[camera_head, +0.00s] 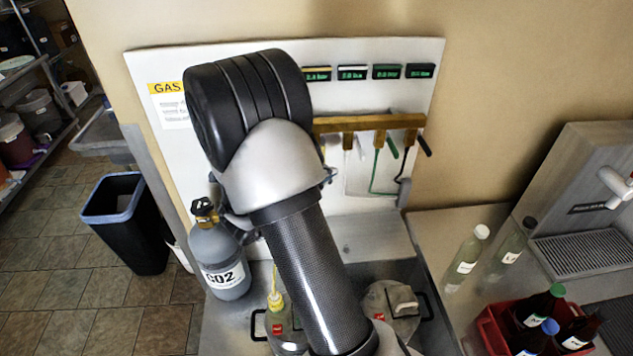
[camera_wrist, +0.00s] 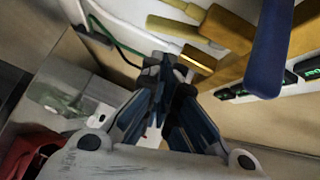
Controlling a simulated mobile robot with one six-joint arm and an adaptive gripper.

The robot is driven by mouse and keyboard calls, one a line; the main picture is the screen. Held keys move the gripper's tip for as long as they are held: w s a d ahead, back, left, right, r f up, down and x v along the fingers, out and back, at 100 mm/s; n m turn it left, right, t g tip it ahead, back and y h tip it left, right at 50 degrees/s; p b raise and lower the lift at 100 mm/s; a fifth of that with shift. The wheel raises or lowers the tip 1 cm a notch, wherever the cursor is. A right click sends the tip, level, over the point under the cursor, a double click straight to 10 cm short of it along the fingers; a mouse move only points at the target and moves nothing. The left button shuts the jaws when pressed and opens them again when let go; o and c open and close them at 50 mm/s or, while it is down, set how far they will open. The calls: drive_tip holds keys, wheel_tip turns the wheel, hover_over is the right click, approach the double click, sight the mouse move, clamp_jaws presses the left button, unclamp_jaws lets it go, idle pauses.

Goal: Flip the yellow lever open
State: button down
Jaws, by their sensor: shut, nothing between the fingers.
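The brass manifold (camera_head: 380,122) with its row of valves is fixed to the white panel; in the wrist view it shows as a brass bar (camera_wrist: 228,70). Its left part is hidden by my arm in the head view. In the wrist view, yellow and brass-coloured valve parts (camera_wrist: 180,28) stick out just beyond my fingers; I cannot tell for sure which is the yellow lever or how it is turned. My gripper (camera_wrist: 170,75) is shut and empty, its fingertips close to these parts; contact cannot be told. The head view hides my gripper behind the arm.
A dark blue handle (camera_wrist: 270,50) stands close to the camera at right. Green (camera_head: 392,148) and black (camera_head: 424,145) levers sit at the manifold's right. Below are a CO2 cylinder (camera_head: 222,260), steel lids (camera_head: 385,312), bottles (camera_head: 466,258) and a red crate (camera_head: 492,330).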

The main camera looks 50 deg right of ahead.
sight(323, 154)
drive_tip(key=shift+w+d+f, duration=0.25)
drive_tip(key=shift+w+d, duration=0.3)
drive_tip(key=shift+w, duration=0.25)
drive_tip(key=shift+f, duration=0.1)
drive_tip(key=f+m+h+b, duration=0.1)
drive_tip(key=b, duration=0.5)
drive_tip(key=w+d+m+h+b, duration=0.1)
drive_tip(key=b, duration=0.5)
drive_tip(key=shift+w+f+b, duration=0.1)
drive_tip(key=shift+f+b, duration=0.2)
drive_tip(key=shift+f, duration=0.1)
drive_tip(key=shift+r, duration=0.2)
